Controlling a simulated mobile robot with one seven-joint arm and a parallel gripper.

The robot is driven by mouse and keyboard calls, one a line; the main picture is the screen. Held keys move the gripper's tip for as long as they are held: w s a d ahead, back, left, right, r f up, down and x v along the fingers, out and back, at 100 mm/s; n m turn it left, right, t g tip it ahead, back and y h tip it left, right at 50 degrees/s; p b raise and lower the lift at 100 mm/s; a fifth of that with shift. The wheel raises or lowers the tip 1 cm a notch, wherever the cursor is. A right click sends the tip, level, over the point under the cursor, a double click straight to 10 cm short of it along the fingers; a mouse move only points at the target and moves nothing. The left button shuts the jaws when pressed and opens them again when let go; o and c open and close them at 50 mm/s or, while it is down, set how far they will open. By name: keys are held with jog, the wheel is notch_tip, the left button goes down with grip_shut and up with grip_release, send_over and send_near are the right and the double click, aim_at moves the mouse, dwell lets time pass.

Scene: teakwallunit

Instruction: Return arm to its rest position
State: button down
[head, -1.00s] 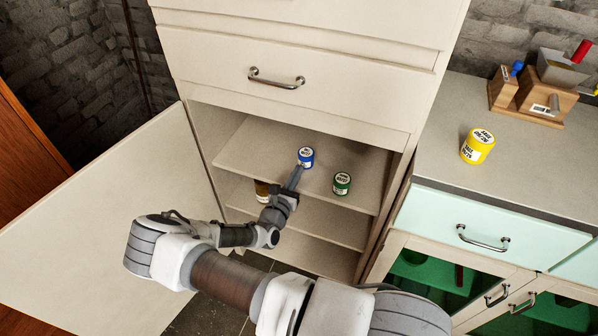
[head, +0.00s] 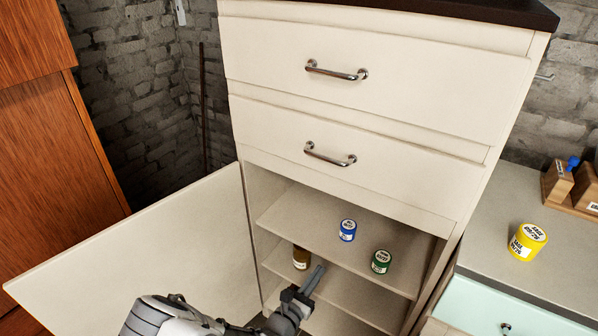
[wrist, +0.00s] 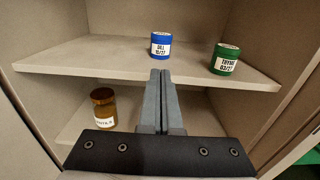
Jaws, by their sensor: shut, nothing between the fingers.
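My gripper (head: 316,272) is shut and empty, in front of the open cabinet and just below the upper shelf's level. In the wrist view its two fingers (wrist: 161,80) lie together and point into the cabinet. The blue jar (head: 347,230), labelled dill, stands upright on the upper shelf (head: 300,213); it also shows in the wrist view (wrist: 160,45). The fingertips appear below the blue jar, with nothing between them. My forearm (head: 165,318) runs off the lower edge of the head view.
A green jar (head: 381,262) stands on the upper shelf, right of the blue one. A brown jar (head: 301,257) stands on the shelf below. The cabinet door (head: 150,250) is open at left. Drawers (head: 330,160) are above. A yellow jar (head: 527,242) is on the counter at right.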

jog(key=shift+r, duration=0.1)
jog(key=s+d+r+m+g+y+p, duration=0.15)
jog(key=s+d+r+m+g, duration=0.25)
jog(key=r+m+g, duration=0.5)
jog(key=s+d+r+m+g+p, duration=0.3)
jog(key=s+r+m+g, duration=0.2)
jog(key=r+m, duration=0.75)
jog(key=s+a+r+m+t+y+p, duration=0.1)
jog(key=s+r, duration=0.5)
jog(key=r, duration=0.7)
jog(key=s+a+r+m+t+y+p, duration=0.1)
jog(key=s+r+m+t+y, duration=0.3)
jog(key=r, duration=0.8)
jog(key=s+m+y+p, duration=0.1)
jog(key=s+m+y, duration=0.1)
jog(key=s+y, duration=0.1)
jog(key=shift+s+r+y+p, duration=0.2)
jog(key=shift+r+y+p, duration=0.2)
jog(key=shift+y, duration=0.25)
